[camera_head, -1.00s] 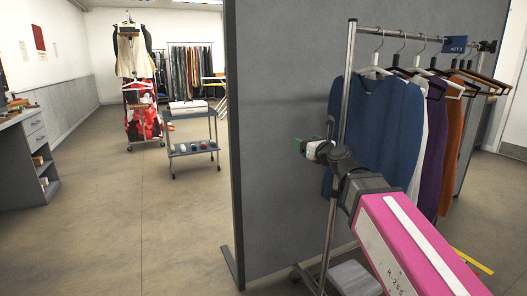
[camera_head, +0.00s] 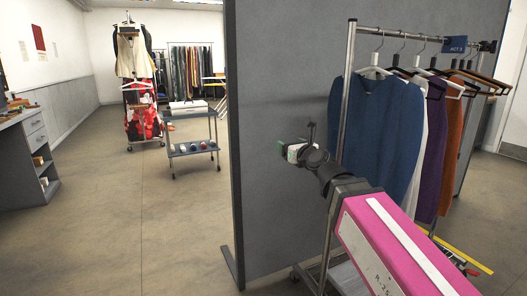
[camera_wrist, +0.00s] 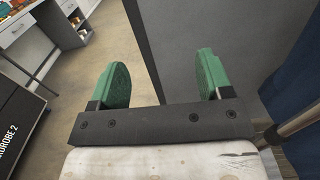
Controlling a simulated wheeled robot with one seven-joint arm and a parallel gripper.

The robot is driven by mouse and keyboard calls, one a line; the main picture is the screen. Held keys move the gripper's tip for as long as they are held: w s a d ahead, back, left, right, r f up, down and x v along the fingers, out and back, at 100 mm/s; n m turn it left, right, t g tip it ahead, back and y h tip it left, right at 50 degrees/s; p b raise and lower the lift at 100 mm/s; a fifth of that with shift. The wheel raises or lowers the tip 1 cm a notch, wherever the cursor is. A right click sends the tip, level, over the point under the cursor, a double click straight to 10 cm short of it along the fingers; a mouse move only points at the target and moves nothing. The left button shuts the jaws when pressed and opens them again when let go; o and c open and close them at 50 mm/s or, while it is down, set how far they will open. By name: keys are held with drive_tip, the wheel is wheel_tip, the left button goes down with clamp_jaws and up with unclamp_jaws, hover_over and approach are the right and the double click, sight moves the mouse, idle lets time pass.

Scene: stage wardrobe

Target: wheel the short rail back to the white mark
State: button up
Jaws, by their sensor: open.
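A wheeled clothes rail (camera_head: 346,110) with an ACT 2 tag stands close at right. A blue sweater (camera_head: 378,130) and purple and orange garments hang on it. Another wheeled rail (camera_head: 128,82) stands far off at left, with pale and red clothes. I cannot tell which is the short rail. No white floor mark can be made out. My gripper (camera_head: 292,143) is open and empty, left of the near rail's upright and in front of the grey partition. In the wrist view its green fingers (camera_wrist: 161,80) are apart; the metal upright (camera_wrist: 298,124) is outside them at right.
The tall grey partition (camera_head: 285,180) stands behind my gripper and the near rail. A grey trolley (camera_head: 192,149) and a drawer desk (camera_head: 32,150) stand at left. Yellow tape (camera_head: 465,256) lies on the floor at right. The floor at left is mostly clear.

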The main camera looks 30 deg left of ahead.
drive_tip(key=s+a, duration=0.6)
drive_tip(key=s, duration=0.2)
idle(0.9)
drive_tip(key=shift+a, duration=0.1)
drive_tip(key=shift+w, duration=0.15)
drive_tip(key=shift+w+d, duration=0.3)
drive_tip(key=shift+d, duration=0.05)
